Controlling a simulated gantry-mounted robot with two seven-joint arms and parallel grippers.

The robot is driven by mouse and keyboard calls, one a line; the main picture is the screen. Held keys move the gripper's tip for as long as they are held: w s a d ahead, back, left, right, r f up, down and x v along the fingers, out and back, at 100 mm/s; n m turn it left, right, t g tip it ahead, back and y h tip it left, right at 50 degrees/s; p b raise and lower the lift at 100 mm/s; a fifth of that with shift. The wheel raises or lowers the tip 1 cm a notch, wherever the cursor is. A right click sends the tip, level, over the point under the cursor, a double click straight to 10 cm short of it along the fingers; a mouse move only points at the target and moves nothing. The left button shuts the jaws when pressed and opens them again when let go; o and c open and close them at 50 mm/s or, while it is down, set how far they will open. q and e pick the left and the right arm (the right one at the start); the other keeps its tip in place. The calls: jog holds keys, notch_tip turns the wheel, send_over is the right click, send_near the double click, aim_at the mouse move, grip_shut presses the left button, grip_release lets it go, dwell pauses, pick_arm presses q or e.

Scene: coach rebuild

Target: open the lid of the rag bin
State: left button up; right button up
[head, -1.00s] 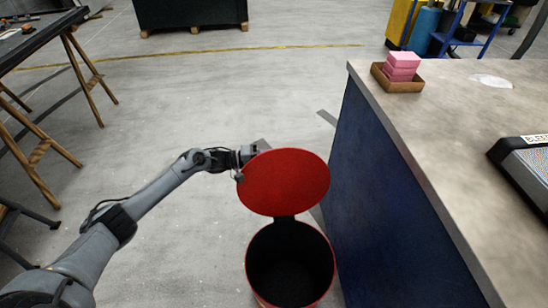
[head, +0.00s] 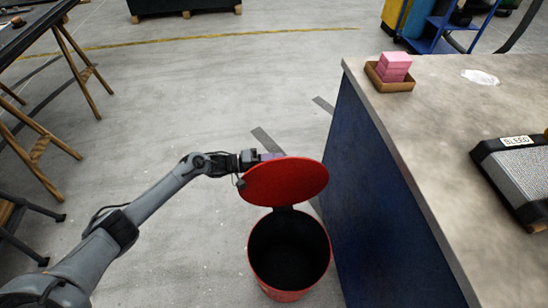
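The red rag bin (head: 283,294) stands on the floor beside the blue counter, and its dark inside shows from above. Its round red lid (head: 286,184) is raised and tilted back at the far side of the rim. My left gripper (head: 262,160) is at the upper left edge of the lid, touching or very close to it. Its fingertips are partly hidden behind the lid, so its opening does not show. My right gripper is not in the head view.
The blue counter (head: 375,180) with a grey top is close on the right of the bin. It carries pink blocks (head: 394,64) in a wooden tray (head: 389,84) and a grey panelled box (head: 519,170). Trestle legs (head: 35,150) stand at left. Floor between is clear.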

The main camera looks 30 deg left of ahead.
pick_arm(q)
jog(key=shift+o, duration=1.4)
jog(key=shift+s+d+f, duration=0.1)
jog(key=shift+s, duration=0.05)
jog(key=shift+s+a+p, duration=0.35)
jog(key=shift+a+p, duration=0.05)
jog(key=shift+a, duration=0.15)
jog(key=p+v, duration=0.3)
jog(key=v, duration=0.6)
jog(key=shift+s, duration=0.25)
jog(key=shift+a, duration=0.2)
